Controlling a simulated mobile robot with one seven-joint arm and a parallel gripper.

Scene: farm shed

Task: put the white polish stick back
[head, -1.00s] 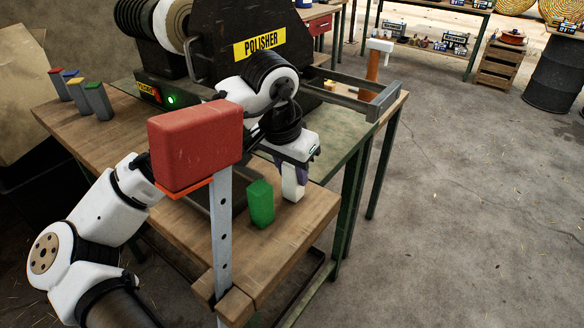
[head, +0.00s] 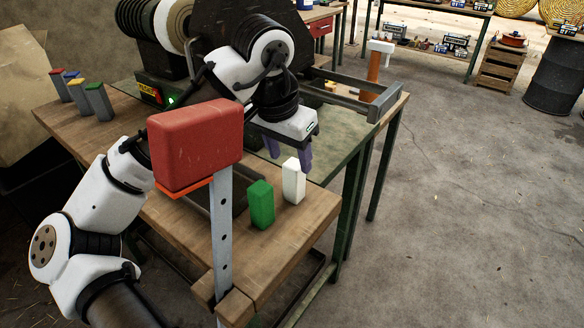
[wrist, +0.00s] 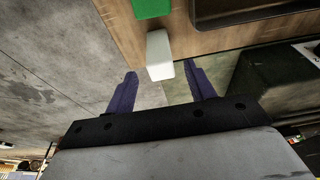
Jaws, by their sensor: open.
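The white polish stick (head: 293,181) stands upright on the wooden bench top, near its right edge. It also shows in the wrist view (wrist: 159,54), ahead of the fingers and between their lines. My gripper (head: 289,160) is open and empty, just above and behind the white stick, apart from it. Its two purple fingers show in the wrist view (wrist: 163,84). A green stick (head: 261,204) stands upright to the left of the white one, with a small gap between them; its edge shows in the wrist view (wrist: 151,8).
A red block on an upright metal post (head: 223,240) rises at the bench front. Several grey sticks with coloured tops (head: 98,101) stand at the bench's far left. The polishing machine (head: 160,60) is behind my arm. Open floor lies to the right.

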